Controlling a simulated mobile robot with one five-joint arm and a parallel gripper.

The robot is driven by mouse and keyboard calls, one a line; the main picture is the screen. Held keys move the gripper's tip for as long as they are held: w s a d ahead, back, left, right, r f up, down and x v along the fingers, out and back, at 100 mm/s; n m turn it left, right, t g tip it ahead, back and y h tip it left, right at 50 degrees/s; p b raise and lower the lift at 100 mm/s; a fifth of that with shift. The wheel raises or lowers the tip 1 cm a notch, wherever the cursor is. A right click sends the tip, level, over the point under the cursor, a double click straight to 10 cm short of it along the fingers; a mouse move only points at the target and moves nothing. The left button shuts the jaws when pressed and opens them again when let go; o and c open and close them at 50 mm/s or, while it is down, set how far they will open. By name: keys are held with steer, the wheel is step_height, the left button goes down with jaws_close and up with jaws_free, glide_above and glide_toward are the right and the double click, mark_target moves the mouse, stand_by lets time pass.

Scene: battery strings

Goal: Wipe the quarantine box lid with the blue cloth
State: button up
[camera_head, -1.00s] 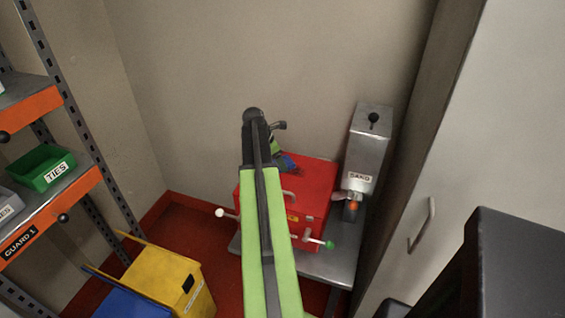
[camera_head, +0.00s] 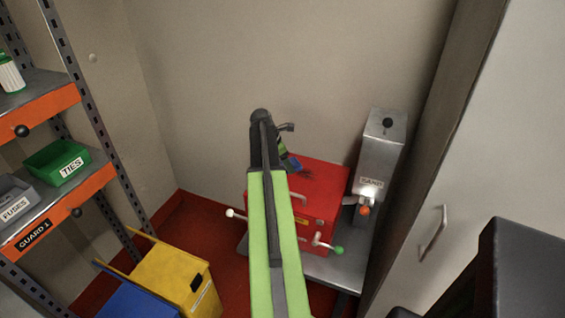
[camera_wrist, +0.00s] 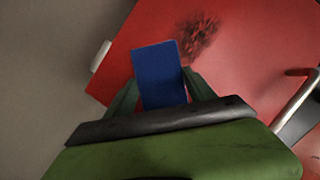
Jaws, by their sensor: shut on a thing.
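The red quarantine box (camera_head: 318,185) stands on a grey metal stand, its lid on top. My gripper (camera_wrist: 158,100) is shut on the blue cloth (camera_wrist: 157,70), which sticks out past the fingers over the lid's edge region, left of and below the smudge. I cannot tell whether the cloth touches the lid. In the head view my arm hides part of the box, and the cloth (camera_head: 294,163) shows small at the lid's back left.
A grey sand dispenser (camera_head: 381,150) stands right of the box. Handles with a white knob (camera_head: 231,213) and a green knob (camera_head: 339,250) stick out from the box. A yellow bin (camera_head: 172,275) and a blue bin (camera_head: 135,302) stand at left, near shelving. A cabinet is at right.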

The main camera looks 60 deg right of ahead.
mark_target(319, 176)
steer(key=shift+s+d, duration=0.3)
steer(key=shift+s, duration=1.85)
steer(key=shift+s+d, duration=0.3)
steer(key=shift+s, duration=1.85)
steer(key=shift+s+d, duration=0.3)
steer(key=shift+s, duration=1.85)
step_height(319, 176, up, 6)
steer(key=p, duration=0.6)
steer(key=shift+w, duration=0.1)
step_height(319, 176, up, 3)
steer(key=p, duration=0.3)
